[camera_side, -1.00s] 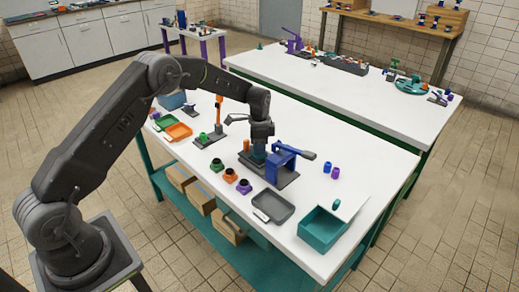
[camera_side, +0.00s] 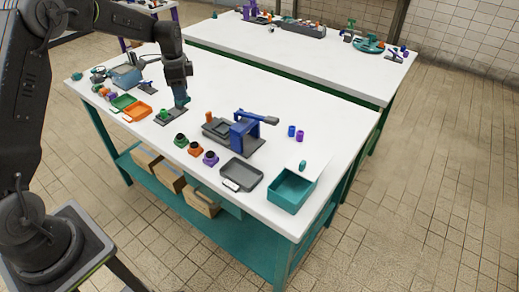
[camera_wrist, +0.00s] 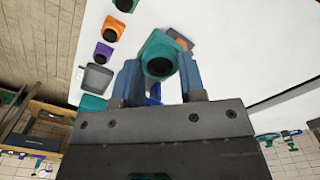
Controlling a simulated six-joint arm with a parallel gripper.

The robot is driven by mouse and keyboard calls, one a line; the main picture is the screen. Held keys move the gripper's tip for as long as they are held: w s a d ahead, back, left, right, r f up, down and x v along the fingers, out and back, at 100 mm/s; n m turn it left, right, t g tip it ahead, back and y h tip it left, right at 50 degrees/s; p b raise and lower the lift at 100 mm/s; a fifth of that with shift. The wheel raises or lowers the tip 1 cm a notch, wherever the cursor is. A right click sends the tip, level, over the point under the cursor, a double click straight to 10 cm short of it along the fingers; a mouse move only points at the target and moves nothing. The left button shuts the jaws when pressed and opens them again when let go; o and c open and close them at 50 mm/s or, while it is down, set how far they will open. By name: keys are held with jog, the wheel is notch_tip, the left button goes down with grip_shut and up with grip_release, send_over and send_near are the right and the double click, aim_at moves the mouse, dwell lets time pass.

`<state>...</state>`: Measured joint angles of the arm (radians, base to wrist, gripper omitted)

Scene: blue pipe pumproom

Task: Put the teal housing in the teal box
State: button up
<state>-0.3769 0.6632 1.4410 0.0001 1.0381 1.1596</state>
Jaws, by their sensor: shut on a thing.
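In the wrist view the teal housing (camera_wrist: 158,55), with a dark round opening, sits between the two blue fingers of my gripper (camera_wrist: 160,78), which is shut on it. In the side view my gripper (camera_side: 181,100) is over the left part of the near table, by the stand with a green part; I cannot make out the housing apart from the fingers there. The teal box (camera_side: 290,193) is open on top and stands at the table's front right corner, well to the right of my gripper. Its inside looks empty.
Near my gripper is a grey stand with a green part (camera_side: 164,115). A blue press (camera_side: 243,130), a grey tray (camera_side: 241,174) and green, orange and purple housings (camera_side: 195,149) lie between it and the box. A small teal piece (camera_side: 302,165) stands behind the box.

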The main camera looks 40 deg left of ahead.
jog(key=s+d+f+n, duration=0.1)
jog(key=s+d+n, duration=0.15)
jog(key=d, duration=0.95)
jog(key=s+d+n, duration=0.1)
jog(key=s+d, duration=0.2)
jog(key=d, duration=0.9)
jog(key=s+d+f+n, duration=0.2)
jog(key=s+d+n, duration=0.3)
jog(key=s+d, duration=1.3)
jog(key=t, duration=0.3)
send_near(292, 192)
jog(key=shift+w+f+n, duration=0.15)
jog(key=shift+f+n, duration=0.1)
jog(key=shift+f, duration=0.1)
jog(key=shift+x, duration=1.55)
jog(key=g, duration=0.1)
jog(key=w+g, duration=0.1)
jog(key=g, duration=0.1)
jog(key=shift+w+r, duration=0.25)
jog(key=shift+w, duration=0.05)
jog(key=shift+f, duration=0.75)
